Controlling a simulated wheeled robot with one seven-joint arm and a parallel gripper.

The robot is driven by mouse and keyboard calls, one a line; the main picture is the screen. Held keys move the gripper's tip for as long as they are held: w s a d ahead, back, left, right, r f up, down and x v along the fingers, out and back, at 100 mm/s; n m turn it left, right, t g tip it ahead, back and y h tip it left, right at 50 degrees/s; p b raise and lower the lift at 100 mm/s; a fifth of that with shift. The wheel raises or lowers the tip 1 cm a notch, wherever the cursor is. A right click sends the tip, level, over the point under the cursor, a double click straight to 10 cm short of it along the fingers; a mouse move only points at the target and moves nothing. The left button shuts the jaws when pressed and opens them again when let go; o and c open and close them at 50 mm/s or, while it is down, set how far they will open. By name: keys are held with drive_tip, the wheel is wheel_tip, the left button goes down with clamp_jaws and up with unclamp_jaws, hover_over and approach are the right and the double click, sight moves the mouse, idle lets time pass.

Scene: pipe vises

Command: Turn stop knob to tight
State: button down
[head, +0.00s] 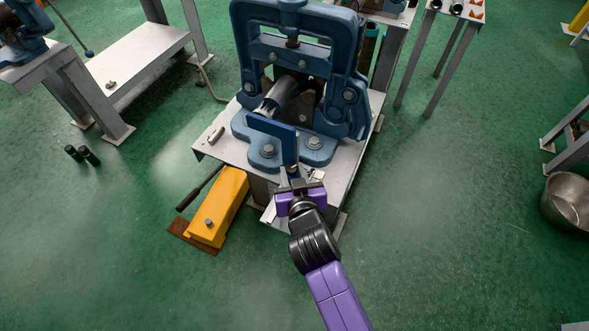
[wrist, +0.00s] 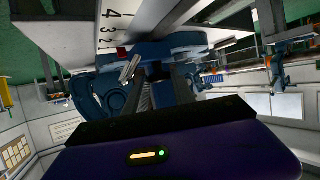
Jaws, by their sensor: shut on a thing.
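A blue pipe vise (head: 358,95) stands on a grey metal bench with a pale pipe (head: 280,97) lying in it. A flat blue stop plate (head: 272,137) stands upright at the front of the vise. My gripper (head: 296,178) is at the bench's front edge, just below the stop plate. In the wrist view my gripper (wrist: 158,84) has its two fingers closed around a blue part, which I take for the stop knob (wrist: 155,70). The fingers hide most of the knob, and its turn angle cannot be told.
Scale numbers (wrist: 110,15) show on the bench surface in the wrist view. A yellow box-shaped unit (head: 222,205) with a black lever stands on the floor left of the bench. A metal bucket (head: 568,200) stands far right. The green floor between is clear.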

drive_tip(key=m+h+b, duration=0.1)
drive_tip(key=b, duration=0.1)
drive_tip(key=f+m+h+b, duration=0.1)
drive_tip(key=b, duration=0.2)
drive_tip(key=shift+s+a+f+m+h, duration=0.1)
drive_tip(key=shift+a+f+m+h, duration=0.05)
drive_tip(key=shift+a+m+h, duration=0.2)
drive_tip(key=m+h+b, duration=0.1)
drive_tip(key=h+b, duration=0.1)
drive_tip(key=b, duration=0.1)
drive_tip(key=shift+a+m, duration=0.25)
drive_tip(key=shift+m, duration=0.1)
drive_tip(key=m+h+b, duration=0.2)
drive_tip(key=m+g+h+b, duration=0.1)
drive_tip(key=h+b, duration=0.1)
drive_tip(key=m+h+b, duration=0.2)
drive_tip(key=shift+w+a+r+m+g, duration=0.25)
drive_tip(key=shift+a+r+m+g, duration=0.05)
drive_tip(key=shift+a+r+g, duration=0.1)
drive_tip(key=shift+h, duration=0.25)
drive_tip(key=c, duration=1.2)
unclamp_jaws()
drive_tip(key=shift+o, duration=0.5)
drive_tip(key=shift+r, duration=0.1)
